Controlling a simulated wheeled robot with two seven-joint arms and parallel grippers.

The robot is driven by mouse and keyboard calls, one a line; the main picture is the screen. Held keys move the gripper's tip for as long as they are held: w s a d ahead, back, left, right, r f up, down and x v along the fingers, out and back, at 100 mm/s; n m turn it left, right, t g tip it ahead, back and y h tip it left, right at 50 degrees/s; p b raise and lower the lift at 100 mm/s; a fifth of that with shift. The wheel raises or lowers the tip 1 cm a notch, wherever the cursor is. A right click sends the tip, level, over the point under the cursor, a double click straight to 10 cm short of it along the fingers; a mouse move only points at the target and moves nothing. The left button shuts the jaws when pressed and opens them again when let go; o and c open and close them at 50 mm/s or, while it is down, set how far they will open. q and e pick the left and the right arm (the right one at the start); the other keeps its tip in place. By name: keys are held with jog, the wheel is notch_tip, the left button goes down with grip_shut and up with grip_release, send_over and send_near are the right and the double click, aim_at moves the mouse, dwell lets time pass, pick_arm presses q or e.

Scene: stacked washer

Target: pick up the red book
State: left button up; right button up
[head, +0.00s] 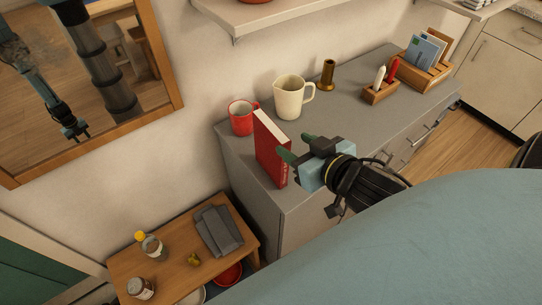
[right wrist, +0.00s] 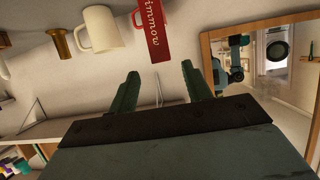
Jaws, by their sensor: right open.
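The red book (head: 268,150) stands upright on the grey cabinet top, near its left front corner. My right gripper (head: 297,147) is just to the right of the book with its green fingers pointing towards it. The fingers are open with nothing between them. In the right wrist view the book (right wrist: 159,32), with white lettering on its spine, shows beyond the gap between the open fingertips (right wrist: 160,68). The gripper looks apart from the book. My left gripper is not directly in view.
A red mug (head: 241,118) stands close behind the book, with a cream pitcher (head: 289,98) and a brass candlestick (head: 327,74) farther right. A wooden holder (head: 380,93) with candles stands beyond. A low wooden table (head: 165,272) and a mirror (head: 160,50) are at left.

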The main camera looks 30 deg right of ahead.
aim_at(274, 135)
jog(key=x, duration=0.3)
jog(key=shift+w, duration=0.1)
jog(key=shift+a+f+x, duration=0.1)
jog(key=shift+x, duration=1.35)
jog(key=shift+a+f+x, duration=0.15)
jog(key=shift+x, duration=1.35)
grip_shut()
